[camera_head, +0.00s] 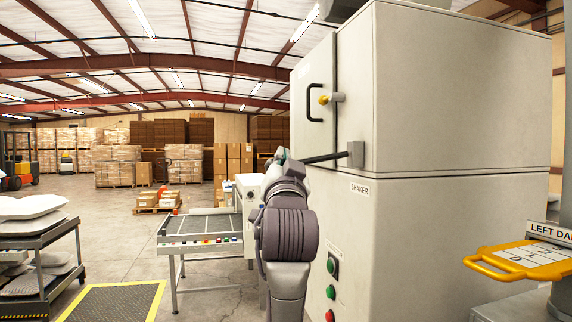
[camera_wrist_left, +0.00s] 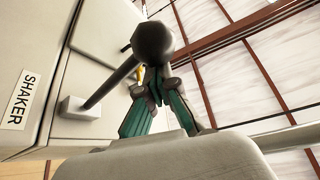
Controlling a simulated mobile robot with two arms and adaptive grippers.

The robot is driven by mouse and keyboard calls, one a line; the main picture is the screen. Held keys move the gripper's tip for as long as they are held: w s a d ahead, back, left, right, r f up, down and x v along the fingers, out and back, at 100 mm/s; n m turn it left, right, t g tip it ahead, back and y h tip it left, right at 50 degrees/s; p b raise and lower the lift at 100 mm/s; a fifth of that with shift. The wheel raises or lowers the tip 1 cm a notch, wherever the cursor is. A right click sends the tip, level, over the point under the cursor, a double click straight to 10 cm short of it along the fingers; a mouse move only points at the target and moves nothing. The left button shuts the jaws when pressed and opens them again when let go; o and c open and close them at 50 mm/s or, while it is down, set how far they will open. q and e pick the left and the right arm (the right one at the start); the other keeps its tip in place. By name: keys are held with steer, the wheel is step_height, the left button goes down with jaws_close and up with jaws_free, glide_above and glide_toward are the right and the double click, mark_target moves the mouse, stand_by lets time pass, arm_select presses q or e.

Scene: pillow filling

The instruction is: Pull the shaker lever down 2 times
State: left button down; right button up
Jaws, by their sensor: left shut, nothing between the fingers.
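The shaker lever (camera_head: 325,157) is a dark rod that sticks out to the left from a grey pivot box (camera_head: 356,153) on the cabinet, just above the SHAKER label (camera_head: 359,189). It is close to level in the head view. My left gripper (camera_head: 282,155) is at the lever's outer end, mostly hidden behind my own arm. In the left wrist view, the lever's round dark knob (camera_wrist_left: 153,40) overlaps the green fingertips (camera_wrist_left: 157,88). The fingers are shut with nothing between them. I cannot tell whether they touch the knob. My right gripper is out of view.
The tall beige cabinet (camera_head: 455,100) fills the right side. A conveyor table (camera_head: 200,225) and a pillow rack (camera_head: 40,245) stand left.

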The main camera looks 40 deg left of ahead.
arm_select(q)
steer(key=shift+w+d+f+n+g+y+b, duration=0.2)
steer(key=shift+f+n+g+y+b, duration=0.25)
steer(key=shift+f+n+b, duration=0.6)
steer(key=shift+w+d+f+n+g+y+b, duration=0.2)
steer(key=shift+f+n+y+b, duration=0.35)
steer(key=shift+f+b, duration=0.55)
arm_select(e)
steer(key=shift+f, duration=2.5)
arm_select(q)
steer(key=shift+a+f, duration=0.15)
steer(key=shift+f, duration=0.1)
steer(key=shift+p, duration=0.3)
